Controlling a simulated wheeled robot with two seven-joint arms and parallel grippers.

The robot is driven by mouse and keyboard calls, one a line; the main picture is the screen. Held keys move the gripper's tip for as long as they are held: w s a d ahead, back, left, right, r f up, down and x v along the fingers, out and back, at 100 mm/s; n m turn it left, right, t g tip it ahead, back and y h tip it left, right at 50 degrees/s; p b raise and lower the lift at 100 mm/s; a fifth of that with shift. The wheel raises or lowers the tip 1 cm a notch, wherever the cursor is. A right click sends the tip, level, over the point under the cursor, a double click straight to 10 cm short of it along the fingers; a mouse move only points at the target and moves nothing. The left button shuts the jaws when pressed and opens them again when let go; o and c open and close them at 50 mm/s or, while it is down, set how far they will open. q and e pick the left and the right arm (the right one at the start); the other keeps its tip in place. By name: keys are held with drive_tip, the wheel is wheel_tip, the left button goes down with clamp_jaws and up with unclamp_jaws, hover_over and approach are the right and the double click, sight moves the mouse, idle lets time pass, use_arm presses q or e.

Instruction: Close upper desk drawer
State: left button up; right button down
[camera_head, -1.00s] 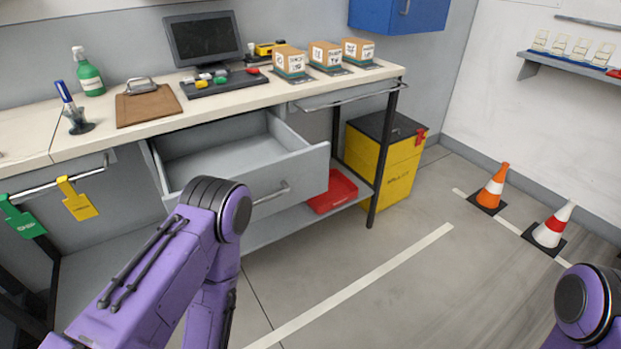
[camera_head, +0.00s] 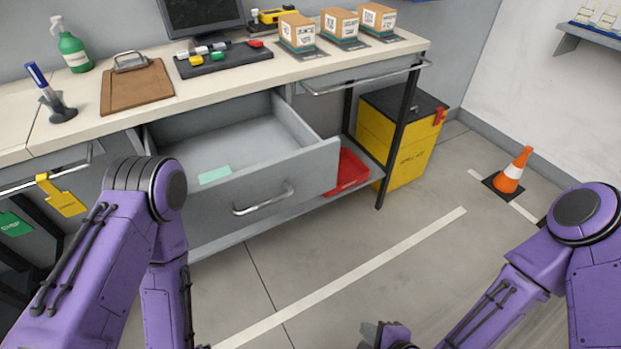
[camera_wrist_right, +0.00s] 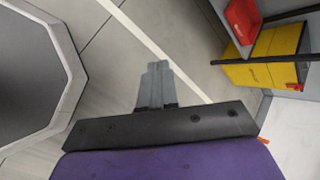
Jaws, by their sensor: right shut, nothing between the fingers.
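The grey desk drawer (camera_head: 300,178) is pulled well out from under the worktop in the head view.
The worktop (camera_head: 205,92) holds a clipboard, spray bottle, monitor and small boxes. A red bin (camera_head: 350,171) sits on the low shelf beside a yellow cabinet (camera_head: 395,145). A traffic cone (camera_head: 514,170) stands at the right. The floor before the desk is clear.

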drive_tip(key=w+a+r+m+t+y, duration=0.3)
drive_tip(key=w+a+r+m, duration=0.15)
drive_tip(key=r, duration=0.45)
drive_tip(key=m+t+y+p, duration=0.1)
drive_tip(key=m+t+y, duration=0.1)
drive_tip(key=m+t, duration=0.4)
approach(308, 179)
drive_tip(key=s+d+g, duration=0.1)
drive_tip(key=s+d, duration=0.3)
drive_tip(key=s, duration=0.2)
drive_tip(key=shift+m, duration=0.45)
drive_tip(key=x, duration=0.4)
drive_tip(key=b+x, duration=0.1)
drive_tip(key=x, duration=0.8)
drive_tip(key=shift+w+r, duration=0.15)
drive_tip(key=shift+r, duration=0.2)
use_arm(q)
drive_tip(key=shift+s+a+r, duration=0.1)
drive_tip(key=shift+s+r, duration=0.05)
use_arm(e)
drive_tip(key=shift+w+a, duration=0.25)
drive_tip(key=shift+w, duration=0.05)
